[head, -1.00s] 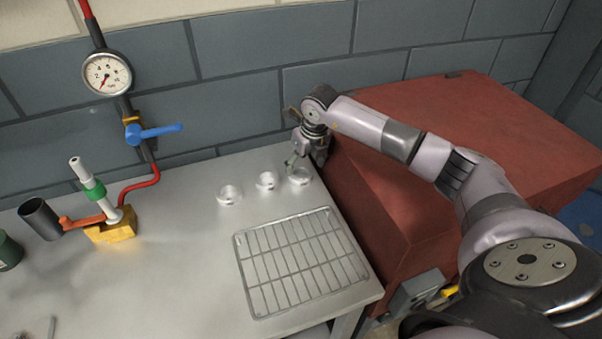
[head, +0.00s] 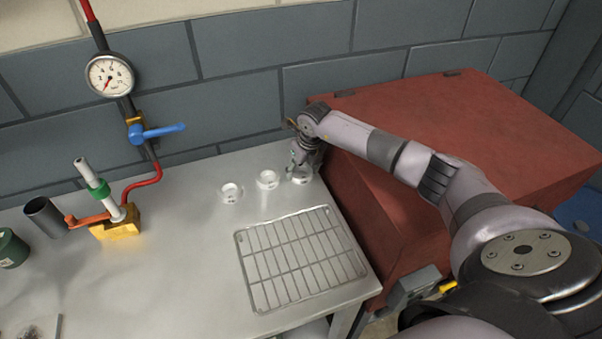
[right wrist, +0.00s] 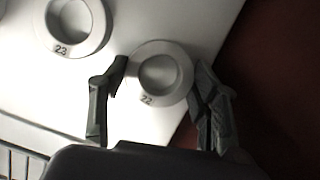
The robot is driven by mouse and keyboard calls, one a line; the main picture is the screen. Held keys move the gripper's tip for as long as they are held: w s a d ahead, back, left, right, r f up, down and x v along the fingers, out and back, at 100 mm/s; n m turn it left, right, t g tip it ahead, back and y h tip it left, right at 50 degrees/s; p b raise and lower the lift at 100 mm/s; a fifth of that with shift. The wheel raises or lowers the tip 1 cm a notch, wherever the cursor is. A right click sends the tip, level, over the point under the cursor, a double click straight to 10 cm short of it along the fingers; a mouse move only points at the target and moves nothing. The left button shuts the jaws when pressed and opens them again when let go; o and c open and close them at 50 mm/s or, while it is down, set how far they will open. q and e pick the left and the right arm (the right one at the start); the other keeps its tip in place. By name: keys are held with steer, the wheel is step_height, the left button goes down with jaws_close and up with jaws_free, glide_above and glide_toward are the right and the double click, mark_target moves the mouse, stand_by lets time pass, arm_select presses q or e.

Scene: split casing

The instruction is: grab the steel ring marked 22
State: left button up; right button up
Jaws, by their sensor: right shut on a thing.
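The steel ring marked 22 (right wrist: 163,99) lies flat on the pale bench in the right wrist view, its number facing the camera. In the head view this ring (head: 301,180) is the rightmost of three in a row, partly hidden by my right gripper. My right gripper (head: 302,167) points down over it. In the right wrist view my right gripper (right wrist: 160,92) has one finger on each side of the ring and is shut on it. My left gripper is not in view.
A ring marked 23 (right wrist: 62,49) lies beside it; a third ring (head: 231,196) lies further left. A wire rack (head: 262,272) lies in front. A red box (head: 440,130) stands right of the bench.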

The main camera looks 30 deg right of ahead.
steer(key=c, duration=0.6)
steer(key=shift+w, duration=0.1)
steer(key=shift+c, duration=0.6)
steer(key=shift+r, duration=0.15)
